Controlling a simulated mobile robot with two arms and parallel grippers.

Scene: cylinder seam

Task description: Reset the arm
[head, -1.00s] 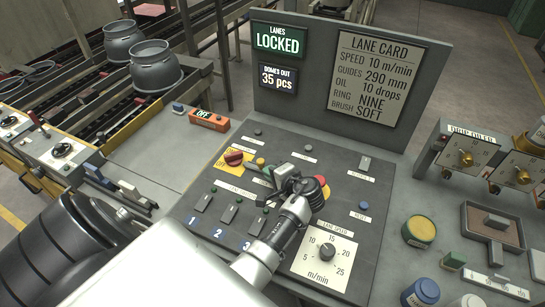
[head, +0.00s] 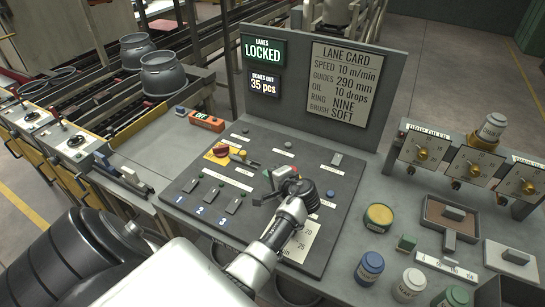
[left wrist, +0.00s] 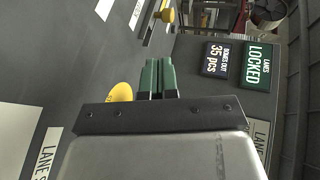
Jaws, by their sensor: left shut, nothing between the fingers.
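My left gripper (head: 270,176) is above the dark control panel (head: 240,232), around its middle. Its green fingers (left wrist: 158,76) are together and empty in the left wrist view. A yellow-based button (left wrist: 121,92) shows beside the fingers there, partly hidden by the gripper body. The red rotary switch (head: 220,150) on its yellow plate stands left of the gripper, apart from it. My left arm covers part of the lane speed dial plate (head: 303,243). The lanes display (head: 264,50) reads LOCKED, and the display below it (head: 264,83) reads 35 pcs. My right gripper is out of view.
The lane card (head: 337,83) stands on the upright board behind the panel. Jars and a yellow-topped tin (head: 378,217) stand on the bench at right, near the oiler dials (head: 423,153). An orange box reading OFF (head: 206,121) is left of the panel. Metal pots (head: 163,73) stand behind.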

